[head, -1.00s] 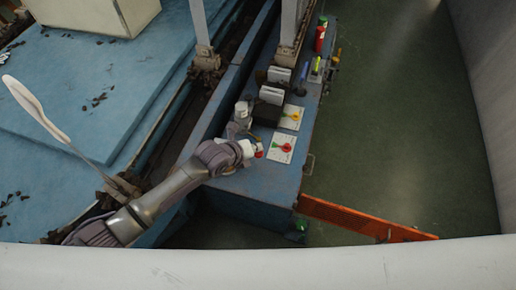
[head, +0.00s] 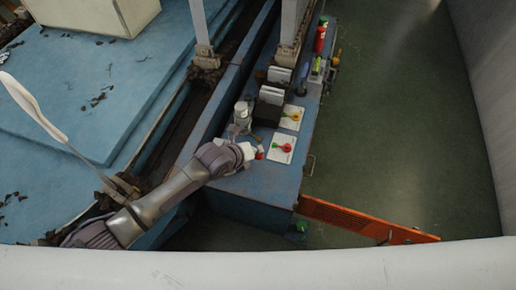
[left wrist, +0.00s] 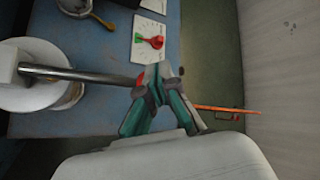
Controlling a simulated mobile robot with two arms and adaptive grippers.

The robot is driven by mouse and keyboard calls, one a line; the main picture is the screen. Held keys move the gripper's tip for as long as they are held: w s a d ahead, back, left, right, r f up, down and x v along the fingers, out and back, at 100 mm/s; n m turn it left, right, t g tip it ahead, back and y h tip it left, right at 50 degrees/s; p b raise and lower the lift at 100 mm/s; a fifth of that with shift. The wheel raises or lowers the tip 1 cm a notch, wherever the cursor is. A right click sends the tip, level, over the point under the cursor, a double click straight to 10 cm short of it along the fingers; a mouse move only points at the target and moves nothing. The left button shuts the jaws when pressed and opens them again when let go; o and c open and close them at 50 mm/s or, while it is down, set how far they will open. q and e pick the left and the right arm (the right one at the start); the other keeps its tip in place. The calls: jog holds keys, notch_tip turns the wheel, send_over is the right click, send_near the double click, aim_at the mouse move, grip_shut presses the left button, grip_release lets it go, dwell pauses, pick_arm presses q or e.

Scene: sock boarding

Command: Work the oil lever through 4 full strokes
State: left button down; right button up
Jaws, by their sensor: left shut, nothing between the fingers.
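The oil lever shows in the left wrist view as a grey metal rod (left wrist: 85,75). It runs right from a round white and metal body (left wrist: 28,80) to my left gripper (left wrist: 158,72), where a bit of red shows at its end. My left gripper's teal fingers are shut with nothing between them; they overlap the rod's red end, and I cannot tell if they touch it. In the head view my left gripper (head: 252,152) is low over the blue bench's near end, beside a small red tip (head: 260,153). A grey-white pump-like body (head: 241,112) stands just behind. My right gripper is not in view.
The blue bench (head: 240,182) carries a white plate with a red knob (head: 285,148) and one with a yellow knob (head: 292,116). A red extinguisher-like bottle (head: 320,35) stands at the far end. An orange barrier (head: 365,220) juts out right. The green floor is clear.

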pick_arm(q)
jog(key=shift+d+f+b, duration=0.1)
jog(key=shift+f+b, duration=0.5)
jog(key=shift+f, duration=0.25)
dwell(0.6)
dwell(0.5)
jog(key=shift+w+a+r+p, duration=0.1)
jog(key=shift+a+r+p, duration=0.1)
jog(key=shift+r+p, duration=1.15)
jog(key=shift+a+r+p, duration=0.15)
jog(key=shift+r+p, duration=0.95)
jog(key=shift+r, duration=0.3)
jog(key=r+p, duration=0.4)
jog(key=r, duration=0.1)
jog(key=shift+a, duration=0.25)
jog(key=shift+f, duration=0.15)
